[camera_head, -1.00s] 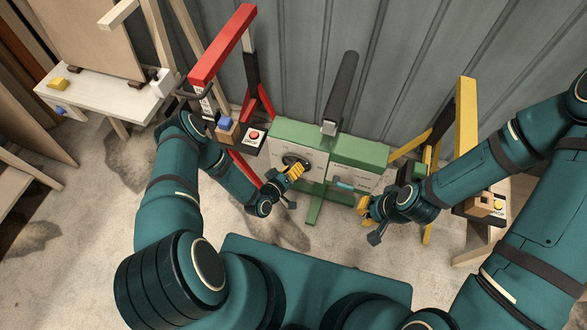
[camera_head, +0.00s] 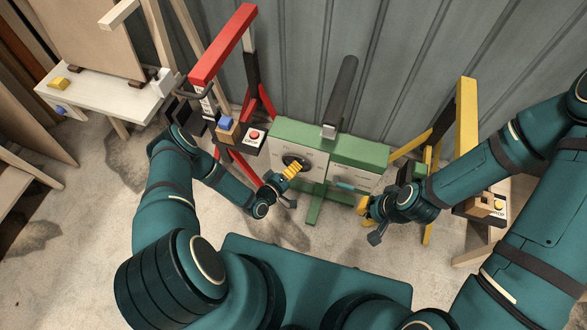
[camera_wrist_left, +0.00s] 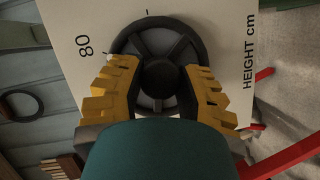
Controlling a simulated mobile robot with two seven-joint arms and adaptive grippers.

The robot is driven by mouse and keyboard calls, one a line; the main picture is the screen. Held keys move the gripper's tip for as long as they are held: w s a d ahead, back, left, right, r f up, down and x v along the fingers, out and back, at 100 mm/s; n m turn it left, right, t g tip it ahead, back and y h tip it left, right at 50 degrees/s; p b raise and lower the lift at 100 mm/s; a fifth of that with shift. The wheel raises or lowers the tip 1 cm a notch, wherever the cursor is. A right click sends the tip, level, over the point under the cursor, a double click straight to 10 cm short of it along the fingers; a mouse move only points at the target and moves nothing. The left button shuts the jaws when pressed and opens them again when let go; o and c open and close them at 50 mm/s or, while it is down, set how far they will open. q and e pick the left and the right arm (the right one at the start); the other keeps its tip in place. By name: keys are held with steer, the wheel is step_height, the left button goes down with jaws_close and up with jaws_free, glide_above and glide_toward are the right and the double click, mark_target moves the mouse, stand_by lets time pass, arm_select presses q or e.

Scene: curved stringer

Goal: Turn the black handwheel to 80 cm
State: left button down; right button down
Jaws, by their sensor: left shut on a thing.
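The black handwheel (camera_head: 293,162) is on the front of the green machine (camera_head: 300,134), on its pale left panel. In the left wrist view the handwheel (camera_wrist_left: 160,50) shows a round hub and spokes.
A red stand (camera_head: 222,48) with a red-button box (camera_head: 254,136) is left of the machine. A yellow stand (camera_head: 466,110) is to the right. A grey padded bar (camera_head: 341,92) rises behind the machine. A white table (camera_head: 100,92) stands far left.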

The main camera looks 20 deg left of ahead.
arm_select(q)
steer(key=shift+d, duration=0.15)
steer(key=c, duration=0.6)
jaws_free()
steer(key=shift+o, duration=0.2)
steer(key=v, duration=1.2)
steer(key=shift+f, duration=0.1)
steer(key=w+d+r+m+g, duration=0.4)
steer(key=w+r+m+g, duration=0.1)
steer(key=r+g, duration=0.15)
steer(key=s+d+r+m+g+y, duration=0.2)
steer(key=s+d+r+m+g, duration=0.1)
steer(key=s+d+r+g, duration=0.2)
steer(key=s+r+g, duration=0.2)
steer(key=s+r, duration=0.2)
steer(key=shift+s+r+y, duration=0.15)
steer(key=shift+r+y, duration=0.15)
steer(key=shift+r, duration=0.1)
